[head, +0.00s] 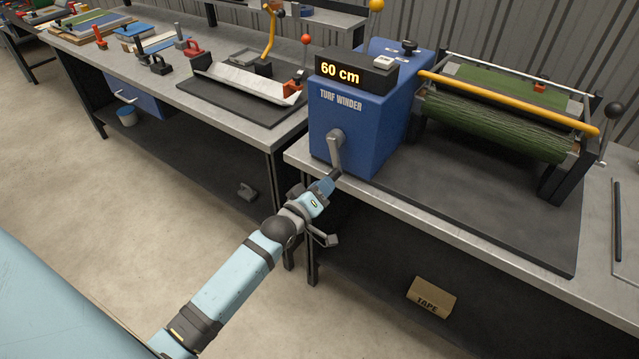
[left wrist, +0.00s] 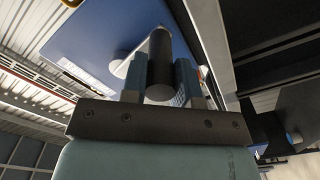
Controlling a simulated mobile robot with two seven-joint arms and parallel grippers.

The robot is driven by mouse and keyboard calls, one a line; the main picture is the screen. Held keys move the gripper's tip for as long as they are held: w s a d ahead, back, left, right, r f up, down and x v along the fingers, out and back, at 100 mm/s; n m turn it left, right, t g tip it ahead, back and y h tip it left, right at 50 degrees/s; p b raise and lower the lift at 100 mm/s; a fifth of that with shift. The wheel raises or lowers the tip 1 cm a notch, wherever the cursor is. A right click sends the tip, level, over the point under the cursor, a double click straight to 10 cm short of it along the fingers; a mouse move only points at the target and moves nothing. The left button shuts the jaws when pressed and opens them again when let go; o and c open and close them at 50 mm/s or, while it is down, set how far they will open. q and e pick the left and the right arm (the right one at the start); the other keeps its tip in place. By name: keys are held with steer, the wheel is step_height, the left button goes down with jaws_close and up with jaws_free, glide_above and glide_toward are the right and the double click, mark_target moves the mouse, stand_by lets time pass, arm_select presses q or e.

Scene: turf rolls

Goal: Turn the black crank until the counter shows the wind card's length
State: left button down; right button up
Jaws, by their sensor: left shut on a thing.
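The blue turf winder (head: 343,130) stands on the bench, and its counter (head: 341,74) reads 60 cm. A grey crank arm (head: 335,150) on its front points down. My left gripper (head: 331,180) is at the lower end of the crank. In the left wrist view, the black crank handle (left wrist: 159,62) sits between the two fingers of my left gripper (left wrist: 161,80), which is shut on it. A green turf roll (head: 500,122) lies on the winder's roller at the right. I cannot make out a wind card. My right gripper is not in view.
A second bench (head: 215,65) at the left holds a tray and several tools. A tape box (head: 431,297) lies below the winder bench. The floor at left is clear.

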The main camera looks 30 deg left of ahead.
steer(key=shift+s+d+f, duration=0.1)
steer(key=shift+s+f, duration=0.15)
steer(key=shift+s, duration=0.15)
arm_select(q)
steer(key=c, duration=0.9)
jaws_free()
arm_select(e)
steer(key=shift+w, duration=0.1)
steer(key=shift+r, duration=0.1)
arm_select(q)
steer(key=shift+s, duration=0.55)
steer(key=s, duration=0.8)
steer(key=s+a, duration=0.1)
steer(key=s, duration=0.3)
steer(key=shift+s, duration=0.35)
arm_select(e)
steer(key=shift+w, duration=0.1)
